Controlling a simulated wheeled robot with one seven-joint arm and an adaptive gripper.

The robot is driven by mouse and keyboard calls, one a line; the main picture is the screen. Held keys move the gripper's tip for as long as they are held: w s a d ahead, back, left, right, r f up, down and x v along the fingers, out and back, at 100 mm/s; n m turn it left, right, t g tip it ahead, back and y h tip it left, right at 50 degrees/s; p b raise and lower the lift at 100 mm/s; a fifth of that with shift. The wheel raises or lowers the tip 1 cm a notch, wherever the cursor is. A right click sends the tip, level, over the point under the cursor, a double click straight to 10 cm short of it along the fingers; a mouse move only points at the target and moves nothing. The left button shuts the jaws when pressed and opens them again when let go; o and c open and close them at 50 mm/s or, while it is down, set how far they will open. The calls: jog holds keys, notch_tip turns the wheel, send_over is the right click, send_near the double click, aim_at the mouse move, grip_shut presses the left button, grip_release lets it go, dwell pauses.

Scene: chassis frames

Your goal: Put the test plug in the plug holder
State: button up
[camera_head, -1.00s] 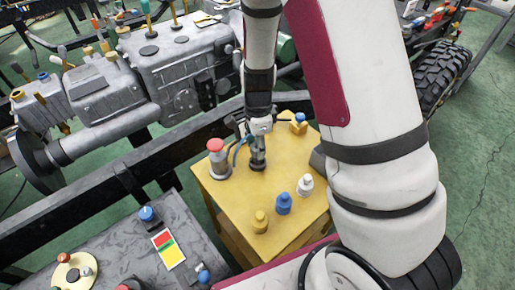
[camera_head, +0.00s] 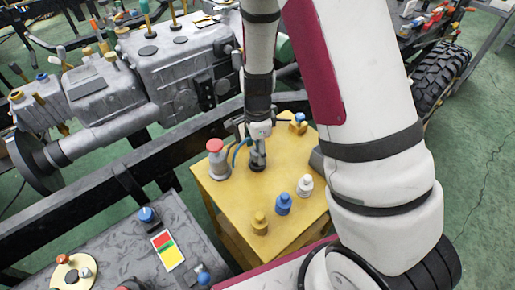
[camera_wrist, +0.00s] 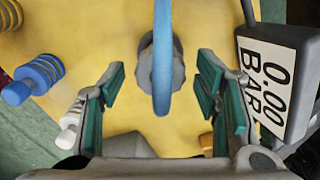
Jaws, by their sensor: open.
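My gripper (camera_head: 258,150) points down over the yellow box top. In the wrist view my gripper (camera_wrist: 162,95) shows its teal finger pads spread apart, with a gap between them. A grey, knobbed round piece with a blue hose looping over it, which looks like the test plug (camera_wrist: 176,78), stands between and just beyond the fingers. No finger visibly touches it. In the head view the gripper mostly hides this piece. I cannot tell for sure which part is the plug holder; a small orange block with a blue top (camera_head: 298,123) sits at the box's far corner.
On the yellow box top (camera_head: 240,197) stand a red-capped grey cylinder (camera_head: 217,160) and yellow (camera_head: 260,223), blue (camera_head: 283,204) and white (camera_head: 305,186) plugs. A gauge reading 0.00 BAR (camera_wrist: 275,80) is close to the right finger. A dark chassis rail (camera_head: 100,198) runs behind.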

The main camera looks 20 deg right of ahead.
jog(key=s+r+n+y+p, duration=0.1)
jog(key=s+r+n, duration=0.1)
jog(key=r, duration=0.7)
jog(key=s+r+n+p, duration=0.1)
jog(key=s+r+n, duration=0.1)
jog(key=r, duration=0.8)
jog(key=s+r+n+t, duration=0.1)
jog(key=s+r+n, duration=0.3)
jog(key=s, duration=0.3)
jog(key=s+r+n+t, duration=0.1)
jog(key=s+r+n, duration=0.2)
jog(key=s+n, duration=0.3)
jog(key=s+r+n+t+h, duration=0.1)
jog(key=s+r+n, duration=0.3)
jog(key=s, duration=0.4)
jog(key=shift+s+d+r+n, duration=0.15)
jog(key=shift+r+n, duration=0.2)
jog(key=shift+n, duration=0.15)
jog(key=shift+r, duration=0.1)
jog(key=shift+t, duration=0.6)
notch_tip(320, 180, up, 6)
jog(key=p, duration=0.4)
jog(key=shift+f, duration=0.2)
